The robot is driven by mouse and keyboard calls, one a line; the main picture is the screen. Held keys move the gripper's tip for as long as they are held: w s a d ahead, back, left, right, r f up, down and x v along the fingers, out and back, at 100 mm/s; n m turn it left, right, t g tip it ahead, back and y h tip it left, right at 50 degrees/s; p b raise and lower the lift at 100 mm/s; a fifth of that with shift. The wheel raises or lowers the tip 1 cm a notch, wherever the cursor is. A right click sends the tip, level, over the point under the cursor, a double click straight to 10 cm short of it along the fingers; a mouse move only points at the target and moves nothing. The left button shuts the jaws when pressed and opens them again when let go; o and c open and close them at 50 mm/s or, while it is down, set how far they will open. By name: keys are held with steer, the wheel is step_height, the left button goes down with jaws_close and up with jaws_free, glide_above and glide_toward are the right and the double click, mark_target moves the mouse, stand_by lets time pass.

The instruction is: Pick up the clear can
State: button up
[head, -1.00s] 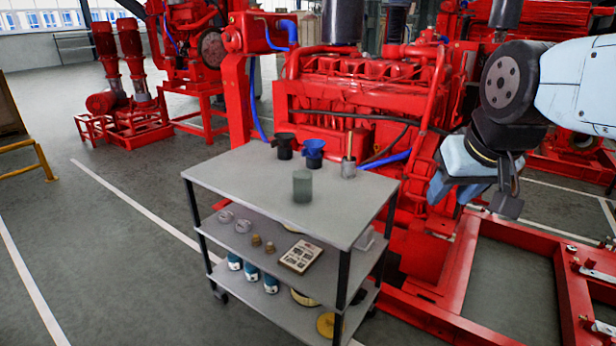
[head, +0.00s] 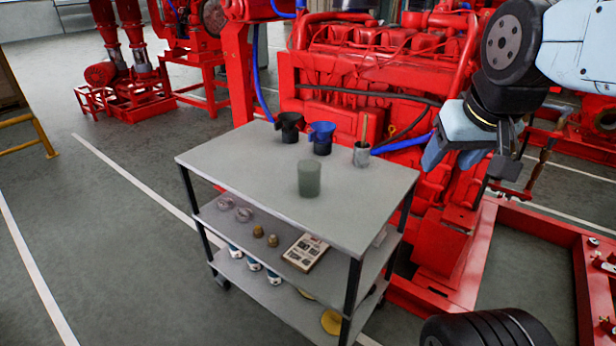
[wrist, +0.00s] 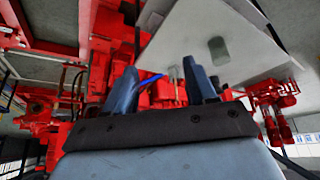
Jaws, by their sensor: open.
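The clear can (head: 309,178) is a translucent grey-green cylinder standing upright on the top shelf of a grey cart (head: 240,165), towards the front. It also shows in the wrist view (wrist: 218,50) on the cart top, beyond and right of my fingers. My gripper (head: 470,160) hangs to the right of the cart, above its far right side, well apart from the can. In the wrist view my gripper (wrist: 165,85) has its two blue fingers spread, with nothing between them at the tips.
A black funnel cup (head: 289,127), a blue funnel cup (head: 321,137) and a metal cup with a brush-like handle (head: 361,153) stand behind the can. A red engine (head: 370,80) stands behind the cart. A red floor frame (head: 450,275) lies at right. Grey floor at left is open.

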steer(key=o, duration=0.8)
steer(key=w+f+n+h, duration=0.1)
steer(key=w+f+n, duration=0.1)
steer(key=w+d+f+n+g+h, duration=0.1)
steer(key=w+f+n+h, duration=0.1)
steer(key=n, duration=0.1)
steer(key=w+d+f+n+g+h, duration=0.1)
steer(key=w+f+n, duration=0.1)
steer(key=shift+w+h, duration=0.2)
steer(key=shift+h, duration=0.2)
steer(key=n+t+y, duration=0.1)
steer(key=n+t, duration=1)
steer(key=n, duration=1.5)
glide_toward(311, 166)
steer(key=x, duration=0.3)
steer(key=shift+w+d, duration=0.25)
steer(key=shift+d, duration=0.05)
steer(key=shift+x, duration=2.6)
